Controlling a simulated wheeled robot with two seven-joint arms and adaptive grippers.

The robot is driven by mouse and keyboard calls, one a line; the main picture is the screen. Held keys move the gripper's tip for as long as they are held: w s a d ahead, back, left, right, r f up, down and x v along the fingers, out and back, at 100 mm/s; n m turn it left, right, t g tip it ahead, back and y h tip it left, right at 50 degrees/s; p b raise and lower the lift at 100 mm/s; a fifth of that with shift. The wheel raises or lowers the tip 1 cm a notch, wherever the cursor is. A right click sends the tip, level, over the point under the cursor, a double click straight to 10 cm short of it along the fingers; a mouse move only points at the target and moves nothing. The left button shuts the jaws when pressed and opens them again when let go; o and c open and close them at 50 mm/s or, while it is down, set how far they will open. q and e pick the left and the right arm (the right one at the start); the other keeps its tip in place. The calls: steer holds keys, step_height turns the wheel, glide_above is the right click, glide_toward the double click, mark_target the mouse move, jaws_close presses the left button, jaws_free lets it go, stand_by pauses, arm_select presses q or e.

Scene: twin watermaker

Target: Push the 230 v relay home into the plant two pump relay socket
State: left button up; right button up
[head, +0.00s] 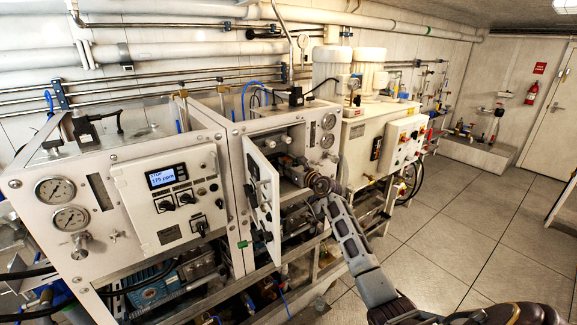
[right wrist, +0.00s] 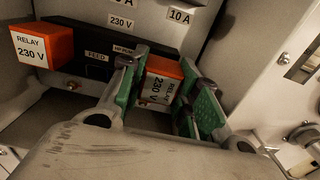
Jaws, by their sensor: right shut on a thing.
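In the right wrist view an orange relay (right wrist: 161,82) marked "RELAY 230 V" is between the green-padded fingers of my right gripper (right wrist: 163,70). My right gripper is shut on it. The label is turned sideways to the picture. The relay is close against the front of a black socket strip (right wrist: 92,58); the fingers hide how far in it sits. In the head view my right gripper (head: 291,163) reaches into the opened cabinet of the middle unit; the relay cannot be made out there. My left gripper is not in view.
A second orange relay (right wrist: 42,45) marked "RELAY 230 V" sits at the strip's left end. The open cabinet door (head: 262,190) stands to the left of my right gripper. The left unit (head: 125,190) has a lit display. Floor (head: 450,240) is clear at right.

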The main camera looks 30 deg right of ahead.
steer(key=shift+w+r, duration=0.1)
steer(key=shift+w, duration=0.5)
steer(key=o, duration=1.2)
steer(key=shift+a, duration=0.1)
steer(key=shift+c, duration=0.2)
steer(key=shift+s, duration=0.2)
steer(key=s+d, duration=0.1)
steer(key=s, duration=1)
steer(key=shift+s, duration=0.25)
